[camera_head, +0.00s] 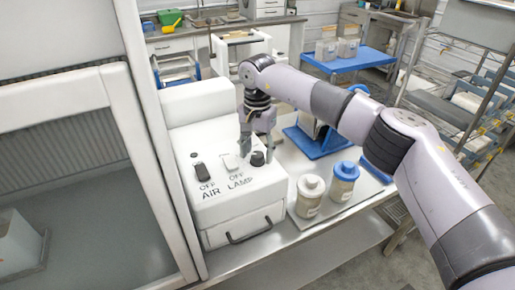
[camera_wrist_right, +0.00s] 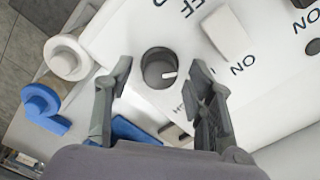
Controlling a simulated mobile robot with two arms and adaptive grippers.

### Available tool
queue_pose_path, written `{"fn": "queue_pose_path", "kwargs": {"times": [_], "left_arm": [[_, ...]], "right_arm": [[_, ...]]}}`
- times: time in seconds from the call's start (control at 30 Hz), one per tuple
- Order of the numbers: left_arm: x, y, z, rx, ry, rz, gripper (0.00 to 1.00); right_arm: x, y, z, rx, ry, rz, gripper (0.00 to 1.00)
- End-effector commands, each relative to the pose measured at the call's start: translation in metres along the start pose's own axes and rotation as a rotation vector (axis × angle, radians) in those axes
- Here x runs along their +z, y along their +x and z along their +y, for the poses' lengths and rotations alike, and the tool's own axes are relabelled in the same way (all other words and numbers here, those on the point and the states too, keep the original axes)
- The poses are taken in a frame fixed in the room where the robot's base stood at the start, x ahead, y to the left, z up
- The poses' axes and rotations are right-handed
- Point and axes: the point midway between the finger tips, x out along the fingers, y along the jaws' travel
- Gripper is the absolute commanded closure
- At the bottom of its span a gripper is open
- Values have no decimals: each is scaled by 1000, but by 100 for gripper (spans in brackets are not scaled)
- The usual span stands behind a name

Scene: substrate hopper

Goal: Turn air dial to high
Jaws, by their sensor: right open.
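The air dial (camera_wrist_right: 158,68) is a round dark grey knob with a white mark on the white control box (camera_head: 240,187). In the wrist view its mark points right, and an "H" shows below right of it, the rest of that label hidden. My left gripper is not in view.
A black switch (camera_head: 199,171) and a white switch (camera_head: 231,162) sit left of the dial. A white-lidded jar (camera_head: 309,196) and a blue-lidded jar (camera_head: 342,181) stand right of the box on the metal table. A glass-fronted cabinet (camera_head: 127,100) borders the left.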

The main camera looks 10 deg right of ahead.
Motion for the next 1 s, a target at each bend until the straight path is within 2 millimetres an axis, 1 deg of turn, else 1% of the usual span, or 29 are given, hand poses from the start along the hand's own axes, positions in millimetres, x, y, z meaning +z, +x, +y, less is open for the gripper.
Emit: {"fn": "queue_pose_path", "kwargs": {"times": [0.23, 0.27, 0.9, 0.97, 1.0], "left_arm": [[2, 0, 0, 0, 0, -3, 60], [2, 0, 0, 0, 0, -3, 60], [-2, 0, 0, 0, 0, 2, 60], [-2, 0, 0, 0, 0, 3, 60], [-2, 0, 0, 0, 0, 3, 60]], "right_arm": [[0, 2, 0, 0, 0, 0, 50], [0, 1, 0, 0, 0, 0, 52], [0, 1, 0, 0, 0, 0, 94], [0, 1, 0, 0, 0, 0, 98], [0, 1, 0, 0, 0, 0, 99]]}}
